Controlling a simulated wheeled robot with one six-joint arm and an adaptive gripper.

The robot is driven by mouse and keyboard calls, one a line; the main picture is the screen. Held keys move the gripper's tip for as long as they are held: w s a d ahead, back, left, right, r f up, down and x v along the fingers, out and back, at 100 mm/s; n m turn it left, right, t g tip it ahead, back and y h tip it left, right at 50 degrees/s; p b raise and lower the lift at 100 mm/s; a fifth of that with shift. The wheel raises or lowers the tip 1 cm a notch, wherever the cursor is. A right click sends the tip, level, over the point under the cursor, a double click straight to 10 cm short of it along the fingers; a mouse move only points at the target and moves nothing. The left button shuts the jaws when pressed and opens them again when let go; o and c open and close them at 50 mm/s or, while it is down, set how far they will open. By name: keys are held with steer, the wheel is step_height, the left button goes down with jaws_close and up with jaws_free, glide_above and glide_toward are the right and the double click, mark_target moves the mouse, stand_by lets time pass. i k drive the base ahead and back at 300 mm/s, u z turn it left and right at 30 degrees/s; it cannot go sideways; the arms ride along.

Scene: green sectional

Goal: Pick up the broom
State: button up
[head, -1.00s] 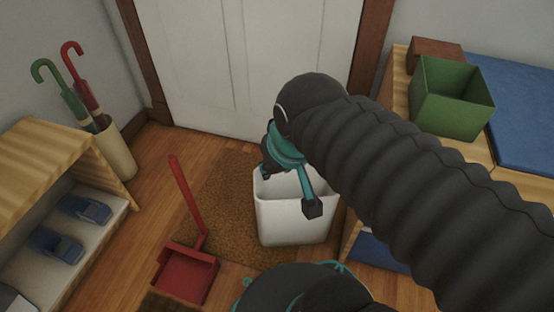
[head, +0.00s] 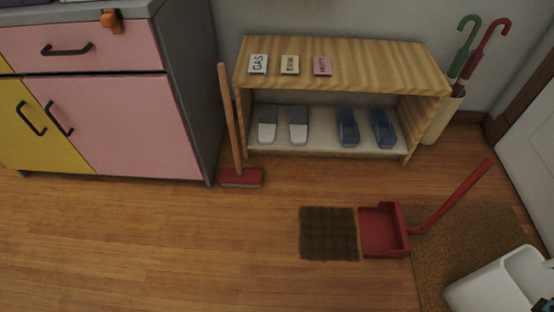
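The broom (head: 231,127) has a long brown handle and a red head (head: 242,177). It stands nearly upright on the wood floor in the gap between the pink cabinet and the wooden shelf, its handle tilted slightly left. Only a small dark and teal part of my arm or gripper (head: 544,304) shows at the bottom right corner, by the white bin. It is far from the broom. The fingers cannot be made out.
A red dustpan (head: 382,231) and a dark brown patch (head: 328,234) lie on the floor, right of centre. The white bin (head: 490,290) is at lower right. A shelf with shoes (head: 340,52) and a pink and yellow cabinet (head: 120,125) stand behind. The left floor is clear.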

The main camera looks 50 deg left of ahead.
mark_target(238, 175)
steer(key=u, duration=0.6)
steer(key=i, duration=0.45)
steer(key=u, duration=2.05)
